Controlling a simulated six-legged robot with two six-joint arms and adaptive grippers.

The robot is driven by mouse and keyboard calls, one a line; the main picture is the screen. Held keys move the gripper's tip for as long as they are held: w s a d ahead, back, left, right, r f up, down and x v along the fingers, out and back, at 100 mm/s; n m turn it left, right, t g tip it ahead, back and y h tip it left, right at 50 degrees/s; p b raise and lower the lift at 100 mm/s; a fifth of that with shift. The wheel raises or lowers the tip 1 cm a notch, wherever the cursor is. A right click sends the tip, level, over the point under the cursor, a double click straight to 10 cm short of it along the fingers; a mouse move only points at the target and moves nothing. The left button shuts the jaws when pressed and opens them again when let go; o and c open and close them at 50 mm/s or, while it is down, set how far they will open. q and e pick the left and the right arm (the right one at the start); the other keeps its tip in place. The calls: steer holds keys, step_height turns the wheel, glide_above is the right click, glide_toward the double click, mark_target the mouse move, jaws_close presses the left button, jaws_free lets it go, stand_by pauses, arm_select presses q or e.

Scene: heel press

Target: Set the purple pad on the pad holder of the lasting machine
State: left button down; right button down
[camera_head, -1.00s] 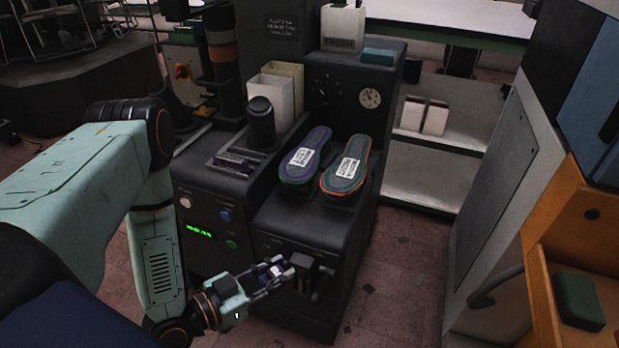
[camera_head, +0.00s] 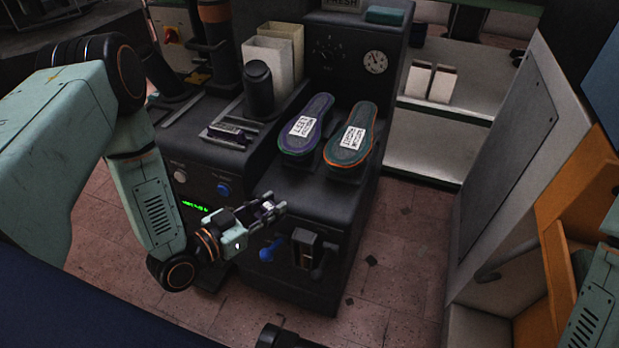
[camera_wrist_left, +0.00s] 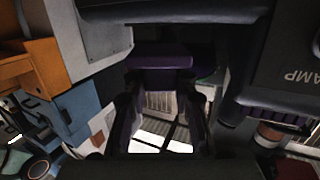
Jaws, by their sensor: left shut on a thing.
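My left gripper (camera_head: 272,208) is shut on a small purple pad. It holds the pad in the air in front of the lasting machine (camera_head: 325,190), left of and above a dark slotted block (camera_head: 305,248) on the machine's lower front. In the left wrist view the purple pad (camera_wrist_left: 160,57) shows at the fingertips. I cannot tell for sure which part is the pad holder. My right gripper is not in view.
Two shoe soles, one purple-edged (camera_head: 305,125) and one orange-edged (camera_head: 351,135), lie on the machine above the block. A blue knob (camera_head: 270,250) and a lever (camera_head: 321,262) flank the block. Open tiled floor (camera_head: 400,265) lies to the right, before a grey cabinet (camera_head: 510,150).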

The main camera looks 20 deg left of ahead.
mark_target(308, 192)
arm_select(q)
steer(key=x, duration=0.2)
steer(key=b+x, duration=0.1)
steer(key=x, duration=0.1)
steer(key=r+b+x, duration=0.1)
steer(key=x, duration=0.2)
steer(key=shift+w+d, duration=0.1)
steer(key=shift+d, duration=0.05)
steer(key=shift+w+d+r, duration=0.1)
steer(key=shift+w+d, duration=0.05)
steer(key=shift+w, duration=0.6)
steer(key=b+x, duration=0.2)
steer(key=x, duration=0.1)
steer(key=shift+w+d, duration=0.2)
steer(key=shift+w, duration=0.05)
steer(key=shift+f+b, duration=0.3)
steer(key=shift+f, duration=0.25)
steer(key=shift+a, duration=0.15)
steer(key=shift+s, duration=0.1)
steer(key=shift+f, duration=0.15)
steer(key=c, duration=1.1)
jaws_free()
